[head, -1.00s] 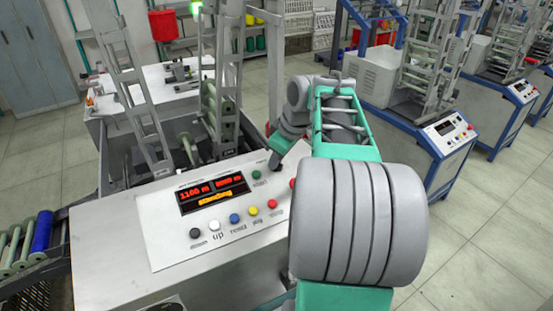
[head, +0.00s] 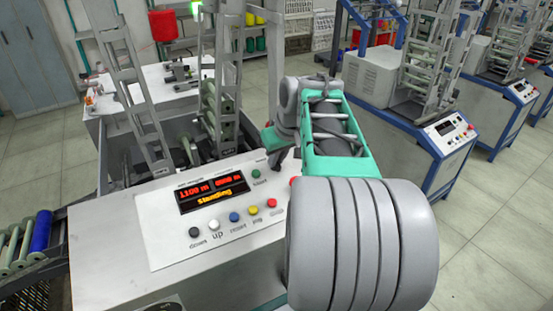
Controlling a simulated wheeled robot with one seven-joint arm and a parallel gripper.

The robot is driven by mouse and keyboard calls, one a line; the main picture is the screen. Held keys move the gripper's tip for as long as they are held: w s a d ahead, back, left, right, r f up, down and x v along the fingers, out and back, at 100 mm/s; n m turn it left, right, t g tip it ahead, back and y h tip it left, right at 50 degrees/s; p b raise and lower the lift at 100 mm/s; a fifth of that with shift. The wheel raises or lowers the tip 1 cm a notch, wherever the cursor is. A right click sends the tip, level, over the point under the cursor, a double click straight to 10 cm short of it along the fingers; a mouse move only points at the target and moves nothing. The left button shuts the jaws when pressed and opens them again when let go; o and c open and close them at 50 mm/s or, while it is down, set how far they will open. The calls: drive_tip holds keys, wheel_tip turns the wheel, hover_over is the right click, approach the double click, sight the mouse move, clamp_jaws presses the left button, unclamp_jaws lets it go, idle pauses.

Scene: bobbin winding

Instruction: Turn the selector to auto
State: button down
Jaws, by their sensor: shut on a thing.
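My gripper (head: 281,158) is at the panel's upper right edge, just right of the green start button (head: 256,174). It is shut, and its fingertips are mostly hidden by my wrist. The selector itself cannot be seen. It appears to be between the fingers, behind my wrist and forearm, so its setting cannot be read.
Black, white, blue, yellow and red buttons (head: 271,203) line the panel's lower part. Another red button (head: 292,181) shows beside my arm. A metal ladder-like frame (head: 135,90) rises behind. Spools (head: 40,231) lie at left. Other winders stand at right.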

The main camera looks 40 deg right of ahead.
drive_tip(key=m, duration=0.3)
drive_tip(key=m+h, duration=0.1)
drive_tip(key=m, duration=0.2)
drive_tip(key=shift+m+g, duration=0.3)
idle(0.3)
drive_tip(key=c, duration=1.5)
unclamp_jaws()
drive_tip(key=b+v, duration=0.1)
drive_tip(key=v, duration=0.6)
drive_tip(key=shift+s+a+r, duration=0.1)
drive_tip(key=shift+s+r, duration=0.05)
drive_tip(key=shift+r, duration=0.2)
